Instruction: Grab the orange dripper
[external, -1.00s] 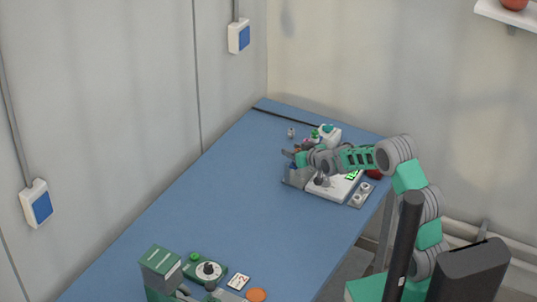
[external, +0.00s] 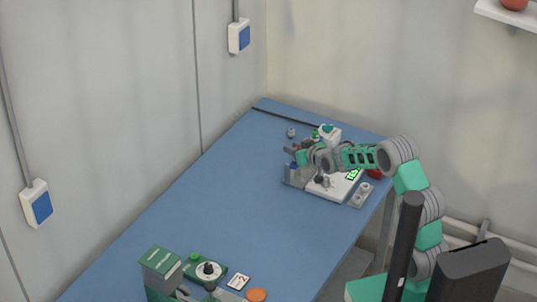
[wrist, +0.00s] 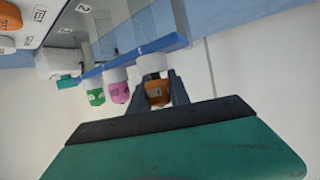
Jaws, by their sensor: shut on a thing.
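The orange dripper (wrist: 158,95) shows in the wrist view between the two dark fingers of my gripper (wrist: 159,92). It has a pale upper part, and the fingers are shut on its orange part. A green-capped dripper (wrist: 96,97) and a pink-capped dripper (wrist: 118,92) are beside it to the left, outside the fingers. In the external view my gripper (external: 290,150) is over the far end of the blue table, above a small grey holder. The orange dripper is too small to make out there.
A white device (external: 330,188) with a green display stands by the table's right edge, close under my arm. A white bottle (external: 330,133) stands behind my gripper. A green-and-white dial device (external: 206,269) and an orange disc (external: 256,295) are at the near end. The table's middle is clear.

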